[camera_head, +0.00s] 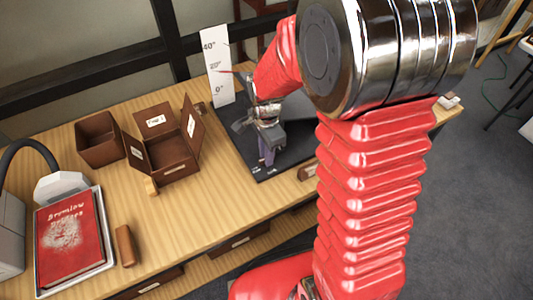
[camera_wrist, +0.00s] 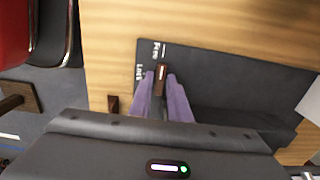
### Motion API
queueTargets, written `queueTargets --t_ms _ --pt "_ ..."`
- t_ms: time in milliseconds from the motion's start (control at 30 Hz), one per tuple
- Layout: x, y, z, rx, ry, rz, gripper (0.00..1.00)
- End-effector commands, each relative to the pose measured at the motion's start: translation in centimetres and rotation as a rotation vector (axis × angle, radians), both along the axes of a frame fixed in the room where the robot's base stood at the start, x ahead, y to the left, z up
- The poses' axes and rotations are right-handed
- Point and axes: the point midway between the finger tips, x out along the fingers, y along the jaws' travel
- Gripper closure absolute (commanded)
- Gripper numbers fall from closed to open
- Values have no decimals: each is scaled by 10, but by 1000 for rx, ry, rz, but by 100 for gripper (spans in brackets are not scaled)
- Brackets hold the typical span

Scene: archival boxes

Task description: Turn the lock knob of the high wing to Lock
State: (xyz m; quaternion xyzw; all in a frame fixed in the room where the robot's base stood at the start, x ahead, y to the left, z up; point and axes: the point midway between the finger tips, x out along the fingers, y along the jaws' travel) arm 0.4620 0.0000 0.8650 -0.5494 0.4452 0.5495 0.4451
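The lock knob (camera_wrist: 162,78) is a small dark brown bar on the black board (camera_wrist: 220,70), seen in the wrist view. It points up the picture, roughly toward the "Free" label (camera_wrist: 156,49) and its white mark. The "Lock" label (camera_wrist: 139,72) is to its left. My gripper (camera_wrist: 161,80) has purple fingers, one on each side of the knob. The fingers stand apart with narrow gaps beside the knob; no firm contact shows. In the head view my gripper (camera_head: 267,158) is low over the black board (camera_head: 285,165), and the knob is hidden there.
A white angle scale (camera_head: 217,65) stands behind the board. Left of it are an open brown box (camera_head: 170,150) with raised flaps and another brown box (camera_head: 100,140). A red book (camera_head: 70,240) lies in a tray at front left.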

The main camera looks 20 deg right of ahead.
Motion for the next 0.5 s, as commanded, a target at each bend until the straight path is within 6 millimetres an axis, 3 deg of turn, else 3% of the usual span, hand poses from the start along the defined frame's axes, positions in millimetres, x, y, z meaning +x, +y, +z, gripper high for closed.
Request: queueTargets --t_ms 200,500 --pt "0 0 0 0 0 0 99" --pt "0 0 0 0 -1 2 100"
